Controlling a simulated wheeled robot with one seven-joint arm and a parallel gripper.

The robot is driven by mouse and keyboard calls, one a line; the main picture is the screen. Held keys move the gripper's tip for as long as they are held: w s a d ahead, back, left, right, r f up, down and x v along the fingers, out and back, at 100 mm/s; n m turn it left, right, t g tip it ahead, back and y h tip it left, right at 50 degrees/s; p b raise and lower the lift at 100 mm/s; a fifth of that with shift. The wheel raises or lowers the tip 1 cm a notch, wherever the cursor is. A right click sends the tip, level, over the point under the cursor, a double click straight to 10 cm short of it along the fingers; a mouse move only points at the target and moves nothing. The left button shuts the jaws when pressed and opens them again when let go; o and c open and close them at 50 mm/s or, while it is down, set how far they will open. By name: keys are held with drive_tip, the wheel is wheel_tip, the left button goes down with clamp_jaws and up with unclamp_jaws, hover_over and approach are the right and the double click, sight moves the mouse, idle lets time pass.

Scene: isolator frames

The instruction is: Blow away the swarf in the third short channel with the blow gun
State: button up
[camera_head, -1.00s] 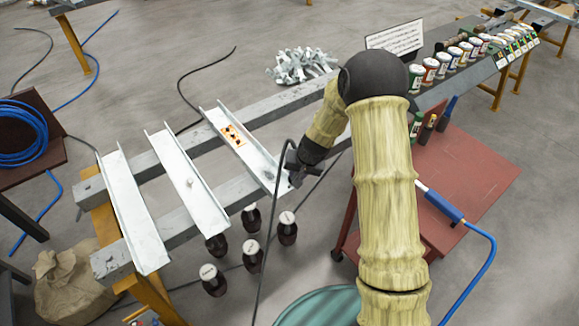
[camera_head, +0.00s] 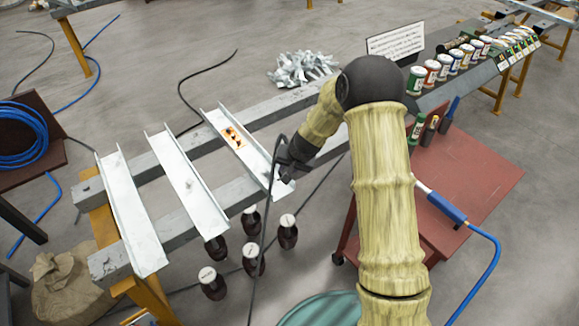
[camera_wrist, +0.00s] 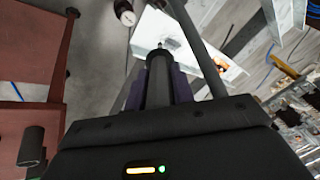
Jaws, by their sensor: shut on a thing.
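Three short white channels lie side by side across two grey beams. The third channel (camera_head: 228,124), at the right, holds a small dark and orange patch of swarf (camera_head: 234,138) around its middle. My gripper (camera_head: 288,165) is at this channel's near right side and is shut on a dark tool with a black hose, apparently the blow gun (camera_wrist: 160,85). Its thin tip shows over the white channel (camera_wrist: 185,45) in the wrist view. Much of the tool is hidden by my gripper in the head view. The first channel (camera_head: 130,215) and second channel (camera_head: 187,185) look mostly bare.
Several dark bottles (camera_head: 287,236) stand on the floor below the beams. A red trolley (camera_head: 470,180) at right carries bottles and a blue-handled tool (camera_head: 446,208) on a blue hose. A scrap pile (camera_head: 300,70) lies beyond. The black hose (camera_head: 263,235) hangs from my gripper.

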drive_tip(key=shift+b+x, duration=0.95)
drive_tip(key=shift+x, duration=1.6)
drive_tip(key=shift+f+b, duration=0.4)
drive_tip(key=shift+f, duration=0.1)
drive_tip(key=shift+w+a, duration=0.1)
drive_tip(key=shift+w, duration=0.05)
drive_tip(key=shift+w+a+r+p, duration=0.1)
drive_tip(key=shift+w+a+p, duration=0.05)
drive_tip(key=shift+w+p, duration=0.2)
drive_tip(key=shift+w+a+p, duration=0.25)
drive_tip(key=shift+w+p, duration=0.05)
drive_tip(key=shift+p, duration=0.05)
drive_tip(key=shift+w+a+p, duration=0.5)
drive_tip(key=shift+w+a, duration=0.1)
drive_tip(key=shift+w, duration=0.2)
drive_tip(key=shift+w+a+p, duration=0.4)
drive_tip(key=shift+w+a, duration=0.05)
drive_tip(key=shift+w, duration=0.2)
idle(0.3)
drive_tip(key=shift+w+a, duration=0.1)
drive_tip(key=shift+w, duration=0.1)
drive_tip(key=shift+w+a+p, duration=0.35)
drive_tip(key=shift+w+a, duration=0.2)
drive_tip(key=shift+w, duration=0.2)
idle(1.2)
